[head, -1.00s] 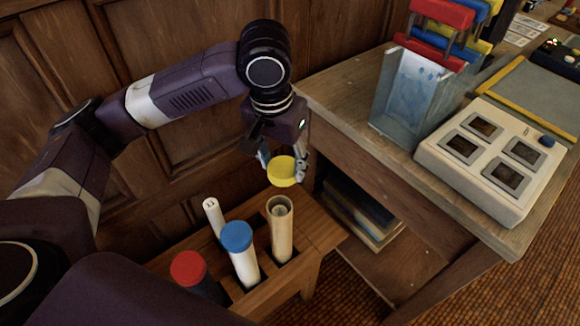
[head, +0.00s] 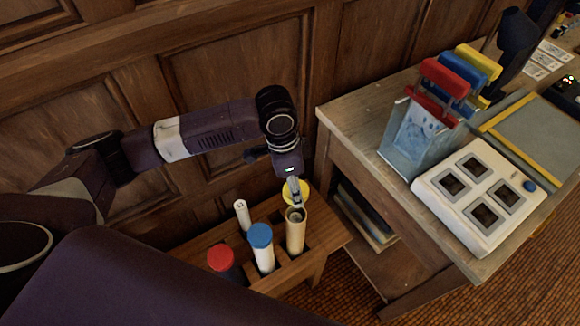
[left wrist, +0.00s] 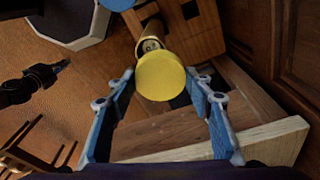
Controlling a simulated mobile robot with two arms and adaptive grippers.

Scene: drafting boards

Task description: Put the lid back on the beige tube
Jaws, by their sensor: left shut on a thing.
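The beige tube (head: 296,235) stands upright and uncapped in the wooden rack, a rolled sheet inside its mouth. In the left wrist view its mouth (left wrist: 151,44) shows just past the lid. My left gripper (head: 294,190) is shut on the yellow lid (head: 303,187). It holds the lid by the tube's top, seen behind the mouth in the head view; whether they touch I cannot tell. In the left wrist view the lid (left wrist: 160,78) sits between the blue fingers. A dark shape at the left there (left wrist: 62,66) looks like my right gripper, too small to read.
The rack (head: 312,265) also holds a blue-capped white tube (head: 263,257), a red-capped dark tube (head: 221,260) and a thin white roll (head: 242,215). A workbench (head: 350,112) with a switch box (head: 470,235) stands to the right. The panelled wall is close behind.

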